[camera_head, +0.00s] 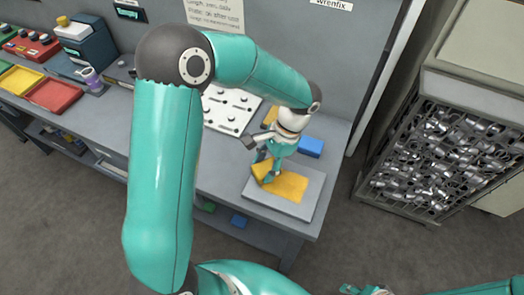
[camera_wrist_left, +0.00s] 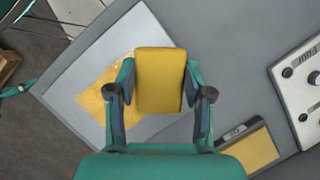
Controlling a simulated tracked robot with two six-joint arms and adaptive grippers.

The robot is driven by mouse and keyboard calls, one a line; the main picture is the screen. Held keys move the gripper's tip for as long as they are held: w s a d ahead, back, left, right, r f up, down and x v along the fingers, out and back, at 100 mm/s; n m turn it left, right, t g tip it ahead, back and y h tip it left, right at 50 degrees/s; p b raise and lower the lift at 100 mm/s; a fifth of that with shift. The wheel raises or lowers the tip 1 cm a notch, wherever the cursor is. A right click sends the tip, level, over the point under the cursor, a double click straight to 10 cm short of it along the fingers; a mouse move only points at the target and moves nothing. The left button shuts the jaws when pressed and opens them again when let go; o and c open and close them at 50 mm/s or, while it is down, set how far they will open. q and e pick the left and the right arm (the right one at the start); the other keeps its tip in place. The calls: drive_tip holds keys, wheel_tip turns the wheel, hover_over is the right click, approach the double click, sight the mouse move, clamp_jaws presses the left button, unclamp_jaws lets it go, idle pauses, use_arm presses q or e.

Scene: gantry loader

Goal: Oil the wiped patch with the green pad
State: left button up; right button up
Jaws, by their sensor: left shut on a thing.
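My left gripper (camera_head: 268,172) is shut on a yellow pad (camera_wrist_left: 160,80), which sits between its two fingers in the left wrist view. The gripper is over a pale grey plate (camera_head: 307,198) on the bench's near right end. A grainy yellow patch (camera_head: 290,186) lies on the plate; it also shows in the left wrist view (camera_wrist_left: 92,98), partly hidden by the pad and fingers. Whether the pad touches the plate I cannot tell. No green pad is clearly visible. My right gripper (camera_head: 370,290) shows only in part at the bottom edge.
A blue block (camera_head: 311,147) lies behind the plate. A white knobbed panel (camera_head: 230,108) and another yellow pad (camera_wrist_left: 252,150) in a dark holder are close by. Coloured trays (camera_head: 52,94) stand at the far left. A metal-parts crate (camera_head: 440,160) stands right, across an aisle.

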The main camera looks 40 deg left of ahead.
use_arm(q)
drive_tip(key=shift+r+p, duration=2.25)
drive_tip(key=shift+r, duration=1.35)
drive_tip(key=shift+f, duration=0.1)
